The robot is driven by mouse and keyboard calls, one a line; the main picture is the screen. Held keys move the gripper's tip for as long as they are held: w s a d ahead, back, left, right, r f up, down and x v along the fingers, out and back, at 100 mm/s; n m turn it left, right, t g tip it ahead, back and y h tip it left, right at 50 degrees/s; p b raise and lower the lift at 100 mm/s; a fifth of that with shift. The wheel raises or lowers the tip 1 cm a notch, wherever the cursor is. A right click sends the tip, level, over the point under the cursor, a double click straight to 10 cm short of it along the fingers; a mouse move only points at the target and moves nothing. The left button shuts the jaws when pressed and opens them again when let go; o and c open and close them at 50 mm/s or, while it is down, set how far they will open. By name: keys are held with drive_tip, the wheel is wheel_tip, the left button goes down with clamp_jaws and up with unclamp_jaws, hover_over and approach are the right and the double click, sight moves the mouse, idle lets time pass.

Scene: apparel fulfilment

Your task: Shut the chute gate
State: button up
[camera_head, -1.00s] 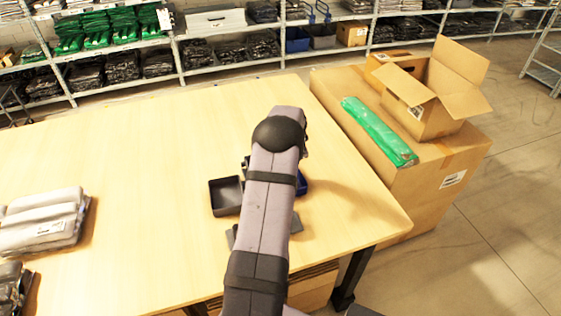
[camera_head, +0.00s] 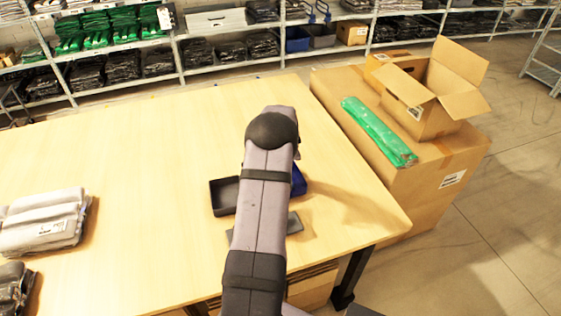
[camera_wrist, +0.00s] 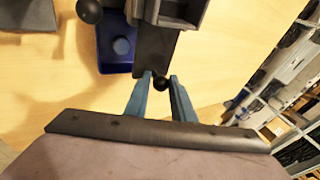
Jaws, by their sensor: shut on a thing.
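In the wrist view the two blue fingers of my gripper (camera_wrist: 161,80) are closed around a small black ball knob (camera_wrist: 160,84). The knob is by the end of a dark flat plate (camera_wrist: 154,50), which looks like part of the chute; I cannot tell how far the gate is open. A blue bin (camera_wrist: 115,62) with a round blue shape in it is left of the plate. In the head view my arm hides the gripper and knob; the blue bin (camera_head: 299,182) shows partly at its right and a dark plate (camera_head: 294,222) below.
A dark open tray (camera_head: 224,196) is left of my arm on the wooden table. Another black ball (camera_wrist: 90,10) is at the wrist view's upper left. Grey garment packs (camera_head: 42,222) lie at the table's left. A large carton (camera_head: 410,200) stands right. The table's middle is clear.

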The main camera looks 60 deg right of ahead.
drive_tip(key=shift+w+a+f+p, duration=0.15)
drive_tip(key=shift+w+a+p, duration=0.05)
drive_tip(key=shift+w+a, duration=0.3)
drive_tip(key=shift+w+a+f+p, duration=0.2)
drive_tip(key=shift+w+a, duration=0.15)
drive_tip(key=shift+a, duration=0.15)
drive_tip(key=shift+o, duration=0.2)
drive_tip(key=shift+w+a+r, duration=0.1)
drive_tip(key=shift+w+a, duration=0.65)
drive_tip(key=shift+w, duration=0.05)
